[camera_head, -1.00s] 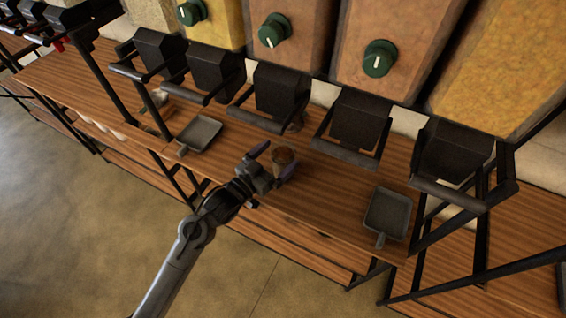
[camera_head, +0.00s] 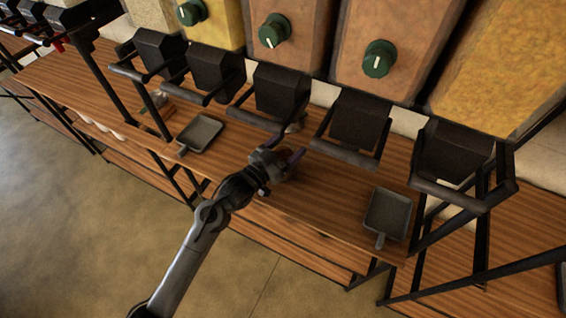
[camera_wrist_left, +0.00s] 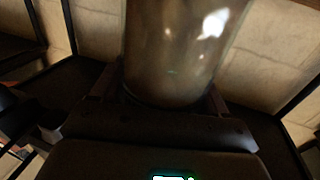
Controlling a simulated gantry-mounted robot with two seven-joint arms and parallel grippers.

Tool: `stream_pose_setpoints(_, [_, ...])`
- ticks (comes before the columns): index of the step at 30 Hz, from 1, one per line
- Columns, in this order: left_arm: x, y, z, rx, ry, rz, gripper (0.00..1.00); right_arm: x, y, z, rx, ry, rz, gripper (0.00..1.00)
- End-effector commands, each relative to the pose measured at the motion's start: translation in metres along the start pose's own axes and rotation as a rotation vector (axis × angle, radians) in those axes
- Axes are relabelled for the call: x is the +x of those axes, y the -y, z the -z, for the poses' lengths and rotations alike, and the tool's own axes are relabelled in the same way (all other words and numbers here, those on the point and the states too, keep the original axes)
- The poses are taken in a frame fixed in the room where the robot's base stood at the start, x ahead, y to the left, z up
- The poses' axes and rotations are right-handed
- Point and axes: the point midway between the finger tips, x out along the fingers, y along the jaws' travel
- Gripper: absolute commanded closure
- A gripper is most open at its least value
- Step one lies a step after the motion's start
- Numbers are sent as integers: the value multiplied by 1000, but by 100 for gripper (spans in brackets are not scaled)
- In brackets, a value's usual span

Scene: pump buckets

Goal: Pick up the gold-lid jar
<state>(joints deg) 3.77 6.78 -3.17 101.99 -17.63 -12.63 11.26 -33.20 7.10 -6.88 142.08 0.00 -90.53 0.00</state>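My left gripper (camera_head: 282,153) reaches over the middle of the wooden counter, just in front of the row of black dispenser spouts. In the left wrist view a clear glass jar (camera_wrist_left: 178,50) with brownish contents stands between its two dark fingers. The fingers are at or very near the jar's sides; I cannot tell whether they press on it. The jar's top is cut off in that view, so no gold lid shows. In the head view the gripper mostly hides the jar. My right gripper is in neither view.
A grey scoop tray (camera_head: 200,132) lies on the counter (camera_head: 325,205) to the left, another scoop tray (camera_head: 388,213) to the right. Black spouts with bar frames (camera_head: 358,122) overhang the counter's back. A small object (camera_head: 297,122) sits under one spout. The counter between gripper and right tray is clear.

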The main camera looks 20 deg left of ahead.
Motion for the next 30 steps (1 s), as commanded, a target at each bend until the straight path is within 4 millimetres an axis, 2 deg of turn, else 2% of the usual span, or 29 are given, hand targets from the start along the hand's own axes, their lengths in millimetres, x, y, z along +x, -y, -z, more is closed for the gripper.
stream_pose_setpoints(1, [0,0,0,0,0,0,51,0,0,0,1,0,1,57])
stream_pose_setpoints(9, [0,0,0,0,0,0,92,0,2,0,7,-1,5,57])
stream_pose_setpoints(10, [0,0,1,1,-3,0,94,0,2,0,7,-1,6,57])
stream_pose_setpoints(20, [0,0,4,1,-3,0,95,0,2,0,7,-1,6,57])
stream_pose_setpoints(26, [0,0,16,3,-4,0,95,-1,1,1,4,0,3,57])
stream_pose_setpoints(30, [0,0,33,2,-5,0,95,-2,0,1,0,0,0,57])
